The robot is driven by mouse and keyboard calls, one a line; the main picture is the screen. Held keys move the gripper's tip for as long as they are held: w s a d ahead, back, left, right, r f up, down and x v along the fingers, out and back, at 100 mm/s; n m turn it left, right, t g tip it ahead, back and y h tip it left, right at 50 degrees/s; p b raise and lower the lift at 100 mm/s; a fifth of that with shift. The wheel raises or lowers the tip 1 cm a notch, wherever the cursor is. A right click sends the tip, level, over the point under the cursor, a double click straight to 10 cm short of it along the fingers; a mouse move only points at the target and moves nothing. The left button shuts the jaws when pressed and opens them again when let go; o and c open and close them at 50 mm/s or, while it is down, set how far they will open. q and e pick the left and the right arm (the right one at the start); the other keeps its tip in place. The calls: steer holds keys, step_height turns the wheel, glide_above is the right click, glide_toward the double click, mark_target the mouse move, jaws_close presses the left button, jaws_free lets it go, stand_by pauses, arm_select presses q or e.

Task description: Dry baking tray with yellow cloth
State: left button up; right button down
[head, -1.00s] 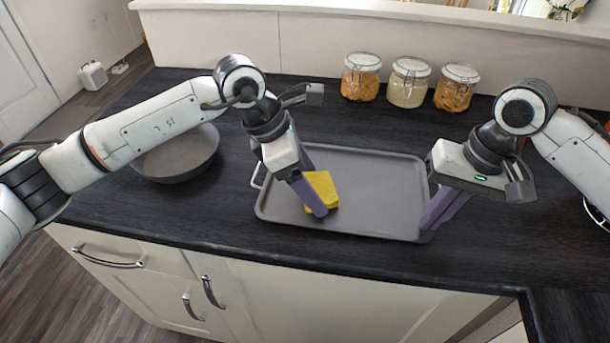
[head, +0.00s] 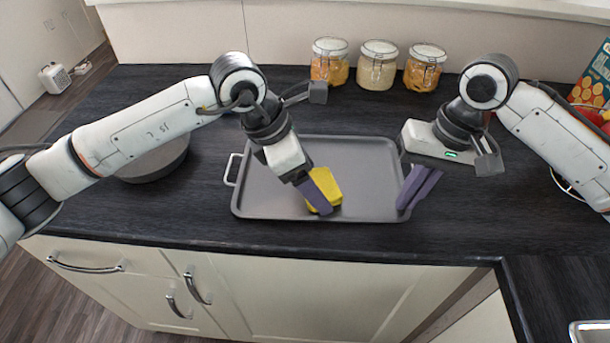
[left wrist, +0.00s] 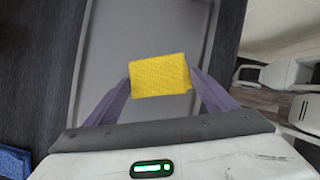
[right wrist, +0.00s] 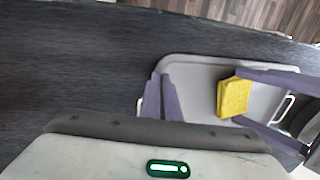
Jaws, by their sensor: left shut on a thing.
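The grey baking tray (head: 365,180) lies flat on the dark counter, with a wire handle at its left end. The yellow cloth (head: 325,190) is folded into a pad over the tray's middle. My left gripper (head: 318,198) is shut on the cloth, which shows between its fingers in the left wrist view (left wrist: 159,76). The cloth appears to touch the tray's surface. My right gripper (head: 411,198) is at the tray's right edge, fingers pointing down and close together. In the right wrist view its fingers (right wrist: 162,98) overlap the tray's rim; whether they pinch it is unclear.
Three glass jars (head: 377,68) stand at the back of the counter. A round grey pan (head: 155,162) is left of the tray, partly behind my left arm. A patterned box (head: 594,85) stands at the far right. The counter in front of the tray is clear.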

arm_select(q)
steer(key=shift+w+d, duration=0.3)
steer(key=shift+d, duration=0.75)
steer(key=shift+w+d, duration=0.25)
steer(key=shift+d, duration=0.8)
steer(key=shift+w+d, duration=0.3)
steer(key=shift+d, duration=0.75)
steer(key=shift+w+d, duration=0.2)
steer(key=shift+w, duration=1.05)
steer(key=shift+w+d, duration=0.15)
steer(key=shift+w, duration=1.05)
